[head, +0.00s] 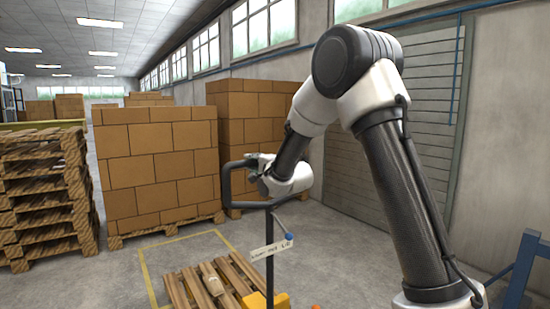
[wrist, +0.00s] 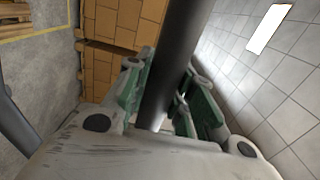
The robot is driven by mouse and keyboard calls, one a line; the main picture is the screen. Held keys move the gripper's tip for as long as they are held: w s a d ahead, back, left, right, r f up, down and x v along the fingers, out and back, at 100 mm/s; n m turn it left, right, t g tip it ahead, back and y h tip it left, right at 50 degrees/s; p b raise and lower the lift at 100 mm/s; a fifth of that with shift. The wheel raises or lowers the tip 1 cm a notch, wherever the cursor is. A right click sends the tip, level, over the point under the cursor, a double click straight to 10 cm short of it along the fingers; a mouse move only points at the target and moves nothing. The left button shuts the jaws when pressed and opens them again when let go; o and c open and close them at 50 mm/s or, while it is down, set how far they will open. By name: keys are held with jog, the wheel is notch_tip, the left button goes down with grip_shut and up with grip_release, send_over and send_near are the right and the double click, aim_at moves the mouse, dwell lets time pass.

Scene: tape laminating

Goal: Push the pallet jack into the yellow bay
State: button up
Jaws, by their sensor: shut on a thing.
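The pallet jack shows in the head view as a dark loop handle (head: 226,188) on an upright post, with a yellow body (head: 264,301) at the bottom edge. A label and a blue knob sit on the post. My gripper (head: 257,164) is shut on the handle's upper bar. In the wrist view the dark bar (wrist: 181,50) runs between the green-padded fingers (wrist: 165,98). The yellow bay (head: 148,272) is a painted outline on the floor beyond the jack. A wooden pallet (head: 232,281) with a small item on it lies in front of the jack, overlapping the outline in view. The forks are hidden.
Tall carton stacks (head: 160,165) on pallets stand behind the bay, with more cartons (head: 250,125) to their right. A stack of empty pallets (head: 42,195) stands at the left. A blue frame (head: 522,268) is at the lower right. Bare floor lies between bay and right wall.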

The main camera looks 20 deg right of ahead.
jog(key=x, duration=0.7)
jog(key=shift+w, duration=0.25)
jog(key=shift+a+f, duration=0.1)
jog(key=shift+x, duration=4.5)
grip_shut()
jog(key=x, duration=0.9)
